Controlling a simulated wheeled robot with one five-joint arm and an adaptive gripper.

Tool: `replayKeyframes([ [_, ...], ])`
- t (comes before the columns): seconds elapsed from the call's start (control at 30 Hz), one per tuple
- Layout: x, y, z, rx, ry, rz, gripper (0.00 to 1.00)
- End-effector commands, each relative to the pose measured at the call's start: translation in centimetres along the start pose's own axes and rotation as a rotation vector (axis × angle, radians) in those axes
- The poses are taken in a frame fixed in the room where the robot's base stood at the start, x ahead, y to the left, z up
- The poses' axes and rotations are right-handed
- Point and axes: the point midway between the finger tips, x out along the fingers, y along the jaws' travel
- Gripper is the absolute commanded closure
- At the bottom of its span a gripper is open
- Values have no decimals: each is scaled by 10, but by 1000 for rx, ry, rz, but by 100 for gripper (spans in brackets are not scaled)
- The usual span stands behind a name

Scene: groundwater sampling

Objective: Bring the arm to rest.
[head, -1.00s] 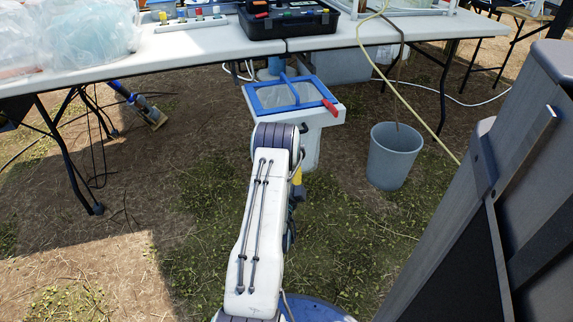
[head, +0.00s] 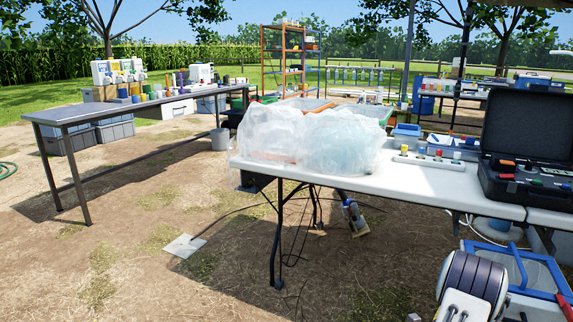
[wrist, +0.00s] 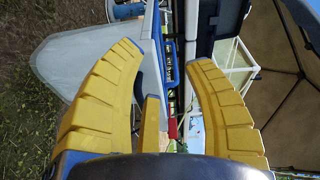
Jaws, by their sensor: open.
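My gripper (wrist: 163,55) shows in the wrist view with its yellow, ribbed fingers spread apart. Nothing is held between them. In the head view my arm is at the lower right corner, where only its dark, banded joint and part of a white link show. The gripper itself is hidden from the head view. A white bin with a blue rim (head: 517,254) stands just behind that joint, by the table.
A white folding table (head: 400,180) carries clear plastic bags (head: 345,143) and an open black case (head: 525,150). A grey table (head: 130,108) with bottles stands at the left. A pale square plate (head: 184,246) lies on the ground. Open ground fills the lower left.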

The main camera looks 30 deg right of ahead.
Motion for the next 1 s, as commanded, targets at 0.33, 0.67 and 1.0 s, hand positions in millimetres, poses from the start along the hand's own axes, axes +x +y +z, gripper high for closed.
replayKeyframes([
  [0.33,-48,-168,141,-432,-405,193,53],
  [0.67,-183,-288,215,-900,-837,247,53],
  [1.0,-354,-382,195,-1403,-1307,154,53],
])
